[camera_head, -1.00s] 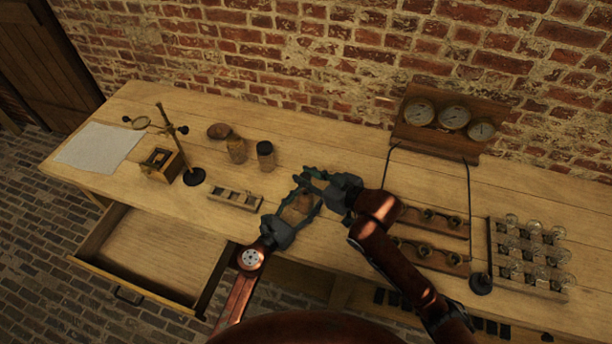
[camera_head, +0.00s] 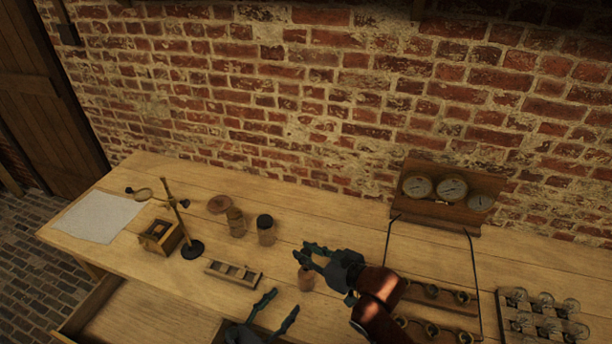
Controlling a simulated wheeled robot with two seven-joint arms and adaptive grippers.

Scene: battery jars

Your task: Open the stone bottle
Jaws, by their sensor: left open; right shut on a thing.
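The stone bottle (camera_head: 306,280) is a small brownish bottle near the front middle of the bench, seemingly upright. My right gripper (camera_head: 308,253) is shut at its top, and its fingers hide the neck and mouth. I cannot tell whether they grip the stopper or the neck, nor whether the bottle touches the bench. My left gripper (camera_head: 272,306) is open and empty, below and left of the bottle and apart from it, at the bench's front edge.
A slotted wooden rack (camera_head: 233,273), a dark-capped jar (camera_head: 265,231), another jar (camera_head: 236,223), a brown disc (camera_head: 219,204) and a brass stand (camera_head: 181,222) are to the left. The gauge panel (camera_head: 452,190) and bulb rack (camera_head: 543,318) are right. An open drawer (camera_head: 140,315) juts out front left.

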